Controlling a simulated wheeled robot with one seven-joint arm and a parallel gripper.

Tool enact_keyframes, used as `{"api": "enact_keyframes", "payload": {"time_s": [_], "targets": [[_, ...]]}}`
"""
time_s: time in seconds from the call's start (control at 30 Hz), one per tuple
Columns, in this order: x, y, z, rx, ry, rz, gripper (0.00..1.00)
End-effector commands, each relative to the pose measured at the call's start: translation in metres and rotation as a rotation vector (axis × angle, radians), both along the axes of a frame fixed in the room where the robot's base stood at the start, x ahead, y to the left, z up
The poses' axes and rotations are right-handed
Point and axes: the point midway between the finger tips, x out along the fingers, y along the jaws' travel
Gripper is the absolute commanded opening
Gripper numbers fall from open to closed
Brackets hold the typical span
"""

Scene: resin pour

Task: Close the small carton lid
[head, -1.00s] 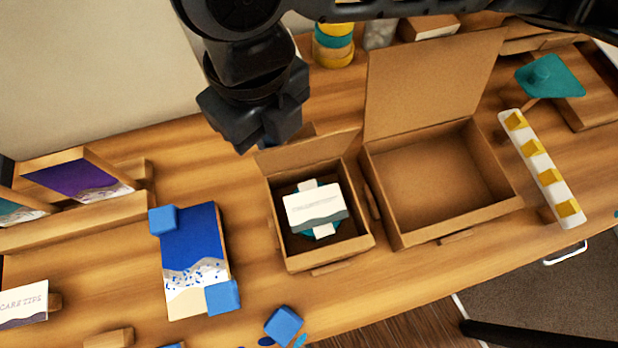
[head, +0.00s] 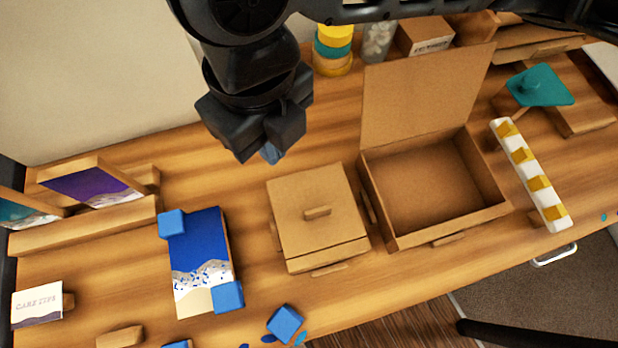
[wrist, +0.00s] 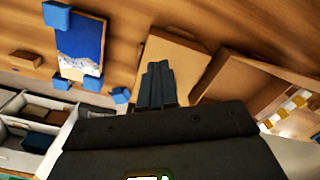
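The small carton (head: 325,247) stands in the middle of the bench, and its lid (head: 312,205) lies flat over the top with a small tab handle in its middle. In the wrist view the small carton (wrist: 184,62) shows partly behind my fingers. My gripper (head: 270,151) is above and behind the carton at its upper left, apart from the lid. Its fingers (wrist: 157,85) look close together with nothing seen between them. The carton's contents are hidden under the lid.
A larger carton (head: 487,216) stands open just right of the small one, its lid raised. A blue panel (head: 200,245) with blue corner blocks lies to the left. A white strip with yellow pieces (head: 548,206) lies at the right. Bare wood lies behind the small carton.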

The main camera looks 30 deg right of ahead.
Motion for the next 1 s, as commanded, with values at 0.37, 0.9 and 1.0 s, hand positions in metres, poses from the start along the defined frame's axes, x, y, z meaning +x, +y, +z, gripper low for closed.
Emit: {"api": "enact_keyframes", "payload": {"time_s": [0.37, 0.9, 1.0], "targets": [[0.000, 0.000, 0.046, 0.000, -0.001, -0.001, 0.00], [0.000, 0.000, 0.056, 0.000, 0.000, 0.000, 0.00], [0.000, 0.000, 0.056, 0.000, 0.000, -0.001, 0.00]]}}
